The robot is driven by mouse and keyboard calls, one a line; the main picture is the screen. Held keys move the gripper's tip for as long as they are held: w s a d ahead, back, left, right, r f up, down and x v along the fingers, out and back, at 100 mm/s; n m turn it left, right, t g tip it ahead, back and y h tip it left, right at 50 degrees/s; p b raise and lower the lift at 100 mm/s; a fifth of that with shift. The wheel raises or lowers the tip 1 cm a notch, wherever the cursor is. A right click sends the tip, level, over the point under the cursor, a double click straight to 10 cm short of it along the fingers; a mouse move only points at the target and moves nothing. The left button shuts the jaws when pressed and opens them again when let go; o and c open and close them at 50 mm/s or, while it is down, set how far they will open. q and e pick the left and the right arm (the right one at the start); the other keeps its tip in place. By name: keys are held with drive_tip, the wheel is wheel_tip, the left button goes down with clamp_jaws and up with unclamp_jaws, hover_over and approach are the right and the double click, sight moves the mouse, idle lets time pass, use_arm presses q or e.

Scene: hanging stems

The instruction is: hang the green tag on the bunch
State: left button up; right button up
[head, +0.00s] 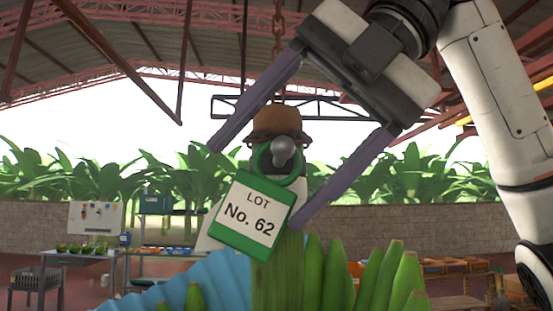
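The green tag (250,216), with a white label reading "LOT No. 62", hangs tilted below its green ring (262,165). The ring appears around a grey rounded knob (283,150) in front of the stem. The bunch of green bananas (338,275) fills the bottom centre, with a thick green stem (277,275) rising behind the tag. My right gripper (254,188) comes in from the upper right. Its two purple fingers are wide apart, one on each side of the ring, and I see nothing gripped. My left gripper is not in view.
A rusty chain (279,50) hangs from above to a brown cap (278,120) over the stem. A blue pleated cover (190,285) lies at the bunch's lower left. A table with fruit (85,257) and a low wall (440,170) stand far behind.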

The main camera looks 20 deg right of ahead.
drive_tip(key=v, duration=1)
drive_tip(key=shift+d, duration=0.1)
